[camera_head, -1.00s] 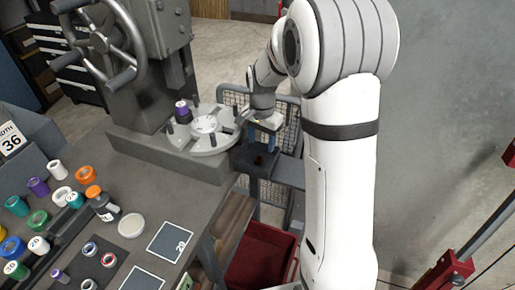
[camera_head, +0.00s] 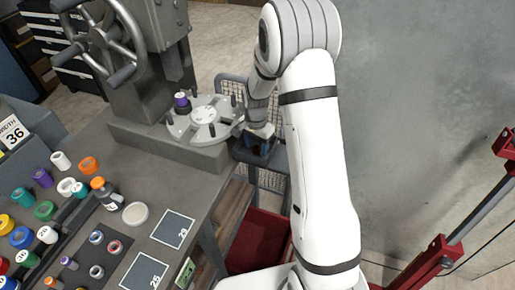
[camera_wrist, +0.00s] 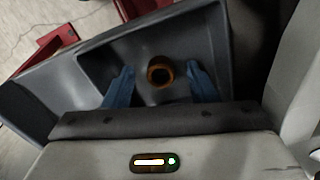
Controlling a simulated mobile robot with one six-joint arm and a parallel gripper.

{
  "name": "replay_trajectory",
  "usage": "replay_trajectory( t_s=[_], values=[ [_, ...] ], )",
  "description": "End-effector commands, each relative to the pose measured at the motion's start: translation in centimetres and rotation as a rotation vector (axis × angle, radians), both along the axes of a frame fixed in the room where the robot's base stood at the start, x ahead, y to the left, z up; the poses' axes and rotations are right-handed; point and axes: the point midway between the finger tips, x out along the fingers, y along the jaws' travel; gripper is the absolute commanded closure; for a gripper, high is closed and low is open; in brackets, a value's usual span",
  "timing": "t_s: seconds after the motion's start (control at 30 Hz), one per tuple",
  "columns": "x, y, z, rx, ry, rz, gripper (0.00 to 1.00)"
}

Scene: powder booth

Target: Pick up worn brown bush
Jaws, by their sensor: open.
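The worn brown bush (camera_wrist: 160,72) is a short brown ring with a dark bore. In the wrist view it sits in a dark grey tray (camera_wrist: 95,62), between and slightly beyond the two blue fingertips. My gripper (camera_wrist: 161,84) is open, with a finger on either side of the bush and a gap to each. In the head view my gripper (camera_head: 259,142) is down at the tray (camera_head: 246,155), right of the grey bench. The bush is hidden there behind my gripper and arm.
A round slotted plate (camera_head: 205,122) on the press base stands just left of the tray. A red bin (camera_head: 258,240) is on the floor below. The bench's left part holds several coloured rings, a bottle (camera_head: 106,192) and a white disc (camera_head: 135,213).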

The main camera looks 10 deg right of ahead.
Motion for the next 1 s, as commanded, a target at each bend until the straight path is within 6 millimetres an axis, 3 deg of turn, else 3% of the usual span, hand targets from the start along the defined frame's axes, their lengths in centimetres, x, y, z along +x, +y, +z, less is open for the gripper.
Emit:
replay_trajectory(
  t_s=[0.13,0.7,1.0],
  values=[
    [0.00,-0.03,0.01,0.000,0.000,0.000,0.50],
    [-0.01,-0.09,0.05,0.000,0.000,-0.001,0.96],
    [0.05,-0.12,0.52,0.000,-0.001,-0.002,0.97]
  ],
)
